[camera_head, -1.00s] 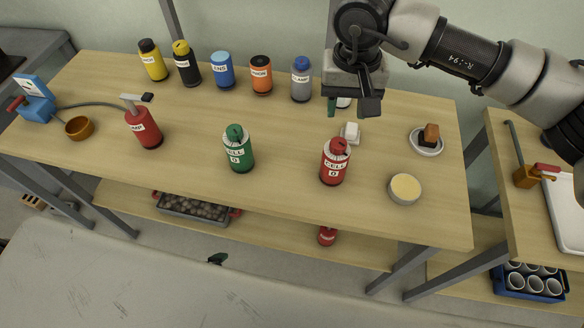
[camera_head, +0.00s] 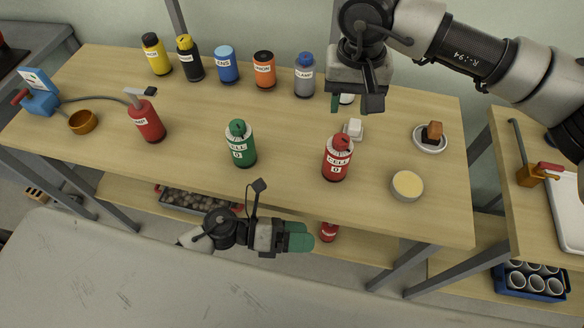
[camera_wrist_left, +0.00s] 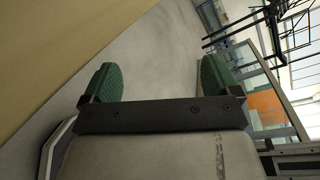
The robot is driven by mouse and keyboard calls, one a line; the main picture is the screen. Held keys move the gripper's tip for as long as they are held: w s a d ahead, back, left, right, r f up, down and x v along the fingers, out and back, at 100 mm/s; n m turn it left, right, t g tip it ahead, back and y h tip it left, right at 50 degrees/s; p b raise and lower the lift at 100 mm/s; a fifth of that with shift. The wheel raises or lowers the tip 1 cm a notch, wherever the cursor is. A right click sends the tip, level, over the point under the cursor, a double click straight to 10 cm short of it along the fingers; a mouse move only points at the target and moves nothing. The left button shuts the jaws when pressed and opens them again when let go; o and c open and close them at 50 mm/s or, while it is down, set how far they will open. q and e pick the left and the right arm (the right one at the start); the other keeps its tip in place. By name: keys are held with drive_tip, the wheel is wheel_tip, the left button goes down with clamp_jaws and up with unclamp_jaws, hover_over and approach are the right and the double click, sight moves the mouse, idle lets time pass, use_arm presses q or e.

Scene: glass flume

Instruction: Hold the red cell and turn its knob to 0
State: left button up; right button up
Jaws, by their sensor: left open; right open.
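The red cell (camera_head: 337,157) stands upright on the wooden table, right of centre, with a red knob (camera_head: 341,142) on top and a white label reading CELL 0. My left gripper (camera_head: 305,238) is in front of the table's near edge, below and left of the red cell and apart from it. Its green fingers (camera_wrist_left: 160,82) are spread and empty in the left wrist view. My right gripper (camera_head: 358,104) hangs over the table behind the red cell, open, with no object seen between its fingers.
A green cell (camera_head: 240,144) stands left of the red one. A cream-filled bowl (camera_head: 407,186) is close to its right, and a small white block (camera_head: 353,128) is behind it. A red pump bottle (camera_head: 147,120) and a row of bottles (camera_head: 264,70) stand further left and back.

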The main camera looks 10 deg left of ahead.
use_arm(q)
drive_tip(key=w+d+r+m+g+h, duration=0.1)
drive_tip(key=d+r+m+g+h, duration=0.2)
drive_tip(key=r, duration=0.7)
drive_tip(key=m+t+y, duration=0.3)
drive_tip(key=m+t, duration=0.1)
drive_tip(key=t, duration=0.5)
approach(339, 158)
drive_tip(key=f, duration=0.1)
drive_tip(key=w+f, duration=0.2)
drive_tip(key=f, duration=0.1)
drive_tip(key=shift+d, duration=0.15)
drive_tip(key=shift+w+a+y, duration=0.2)
drive_tip(key=shift+y, duration=0.1)
drive_tip(key=shift+w+m, duration=0.2)
drive_tip(key=shift+m, duration=0.1)
drive_tip(key=x, duration=1)
drive_tip(key=shift+w+d, duration=0.15)
drive_tip(key=shift+d, duration=0.05)
drive_tip(key=shift+c, duration=0.3)
